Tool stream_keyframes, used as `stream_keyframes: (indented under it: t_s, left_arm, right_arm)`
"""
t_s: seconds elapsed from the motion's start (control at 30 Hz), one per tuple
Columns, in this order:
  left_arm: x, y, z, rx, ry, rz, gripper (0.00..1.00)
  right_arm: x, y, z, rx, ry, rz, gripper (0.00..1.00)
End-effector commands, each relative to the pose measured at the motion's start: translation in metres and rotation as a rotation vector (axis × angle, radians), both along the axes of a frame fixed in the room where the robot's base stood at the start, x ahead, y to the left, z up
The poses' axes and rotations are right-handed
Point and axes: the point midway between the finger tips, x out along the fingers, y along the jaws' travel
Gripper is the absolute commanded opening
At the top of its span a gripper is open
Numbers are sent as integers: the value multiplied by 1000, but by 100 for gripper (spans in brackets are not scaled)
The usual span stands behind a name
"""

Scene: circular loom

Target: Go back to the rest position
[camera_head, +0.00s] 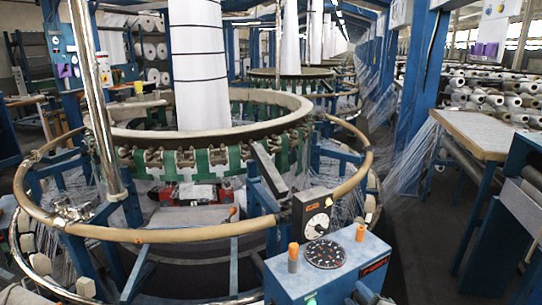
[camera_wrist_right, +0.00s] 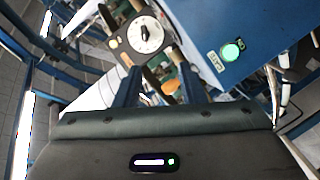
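My right gripper (camera_wrist_right: 158,80) shows in the wrist view with its two fingers apart. An orange knob and part of the loom show between and beyond them; I see nothing clasped. In the head view only a dark part of my right gripper (camera_head: 366,295) shows at the bottom edge, in front of the blue control box (camera_head: 345,275). My left gripper is not in the head view. The circular loom (camera_head: 200,150) stands ahead, with a tan ring rail (camera_head: 170,235) around it.
The control box carries a black dial (camera_head: 325,253) and orange knobs (camera_head: 293,252). A wooden-topped table (camera_head: 475,130) is at the right. A dark floor aisle (camera_head: 425,235) lies between loom and table.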

Motion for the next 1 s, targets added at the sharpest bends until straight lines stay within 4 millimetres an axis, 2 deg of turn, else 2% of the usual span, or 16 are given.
stream_keyframes:
  t_s: [0.27,0.47,0.57,0.67,0.7,0.77,0.8,0.87,0.9,1.0]
  left_arm:
    - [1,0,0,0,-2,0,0]
    - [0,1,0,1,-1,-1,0]
    - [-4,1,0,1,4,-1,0]
    - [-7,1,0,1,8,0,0]
    - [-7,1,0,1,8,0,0]
    - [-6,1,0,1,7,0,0]
    - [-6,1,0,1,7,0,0]
    - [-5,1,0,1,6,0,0]
    - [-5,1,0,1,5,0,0]
    - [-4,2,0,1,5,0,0]
  right_arm:
    - [8,-4,-67,76,117,-39,36]
    - [6,-10,-139,150,239,-91,36]
    - [-1,-15,-189,200,320,-131,36]
    - [-19,-21,-256,260,428,-191,36]
    - [-29,-25,-285,287,472,-220,36]
    - [-48,-30,-327,325,541,-266,36]
    - [-62,-33,-354,348,585,-299,36]
    - [-86,-39,-393,382,648,-349,36]
    - [-104,-43,-418,401,687,-383,36]
    - [-155,-54,-476,449,785,-475,36]
